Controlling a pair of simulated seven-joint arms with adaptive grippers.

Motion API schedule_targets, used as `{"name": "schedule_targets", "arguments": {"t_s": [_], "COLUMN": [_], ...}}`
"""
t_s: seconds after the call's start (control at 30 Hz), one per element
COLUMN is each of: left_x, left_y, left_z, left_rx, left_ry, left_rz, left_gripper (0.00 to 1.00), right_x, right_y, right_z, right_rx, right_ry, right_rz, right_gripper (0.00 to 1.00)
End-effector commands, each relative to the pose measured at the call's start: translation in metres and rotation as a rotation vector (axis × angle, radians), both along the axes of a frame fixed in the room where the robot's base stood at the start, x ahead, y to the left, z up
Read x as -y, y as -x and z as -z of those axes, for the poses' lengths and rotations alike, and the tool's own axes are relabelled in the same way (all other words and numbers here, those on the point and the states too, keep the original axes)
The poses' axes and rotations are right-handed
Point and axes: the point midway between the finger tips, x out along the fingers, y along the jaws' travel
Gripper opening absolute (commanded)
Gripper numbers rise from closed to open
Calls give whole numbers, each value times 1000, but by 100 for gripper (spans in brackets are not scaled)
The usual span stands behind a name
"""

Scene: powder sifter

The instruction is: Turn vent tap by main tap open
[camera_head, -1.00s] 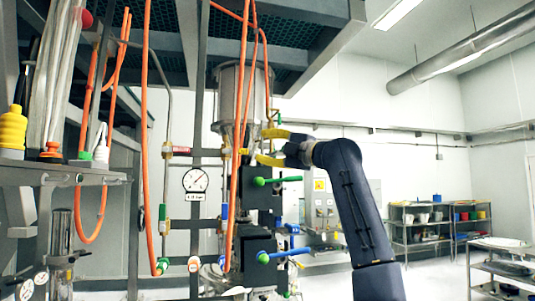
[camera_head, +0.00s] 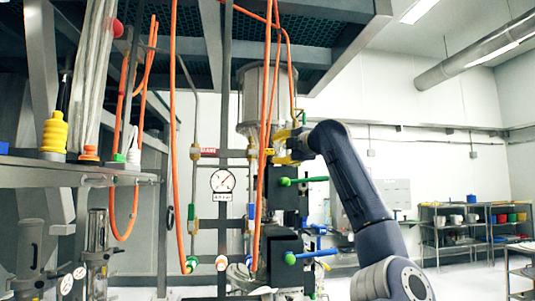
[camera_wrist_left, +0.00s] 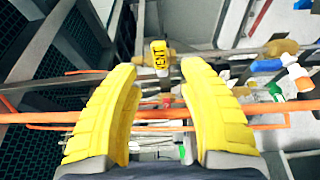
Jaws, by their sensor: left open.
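My left gripper (camera_head: 273,147) is open in the head view, its two yellow fingers pointing left at the pipework beside the steel vessel. In the left wrist view, my left gripper (camera_wrist_left: 155,72) has a clear gap between its fingers. A small yellow tag (camera_wrist_left: 159,53) with partly readable lettering, apparently the vent tap's handle, shows beyond the fingertips in line with the gap. It sits on a brass-coloured pipe fitting (camera_wrist_left: 178,52). In the head view, a yellow piece (camera_head: 269,152) near the fingertips is probably the same tag. Contact cannot be told. My right gripper is not in view.
A pressure gauge (camera_head: 222,181), green lever (camera_head: 303,181) and blue lever (camera_head: 314,253) are nearby. The vessel (camera_head: 250,95) stands behind.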

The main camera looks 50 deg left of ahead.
Motion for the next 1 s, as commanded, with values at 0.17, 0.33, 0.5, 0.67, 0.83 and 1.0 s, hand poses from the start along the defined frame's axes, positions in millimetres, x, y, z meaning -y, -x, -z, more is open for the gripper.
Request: {"name": "schedule_targets", "arguments": {"t_s": [0.17, 0.33, 0.5, 0.67, 0.83, 1.0], "left_x": [-32, -55, -70, -76, -78, -78], "left_y": [-4, -8, -11, -13, -13, -13], "left_z": [0, 0, 0, 0, 0, 0], "left_rx": [-1, -1, 0, -1, 0, 0], "left_ry": [0, 0, 0, -1, -1, -1], "left_rz": [-2, -2, -2, -1, 0, -1], "left_gripper": [42, 42, 42, 42, 42, 42], "right_x": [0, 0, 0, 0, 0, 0], "right_y": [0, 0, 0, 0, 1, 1], "right_z": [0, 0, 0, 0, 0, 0], "right_rx": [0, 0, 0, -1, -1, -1], "right_ry": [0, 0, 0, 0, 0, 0], "right_rz": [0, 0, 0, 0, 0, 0], "right_gripper": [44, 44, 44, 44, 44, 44]}}
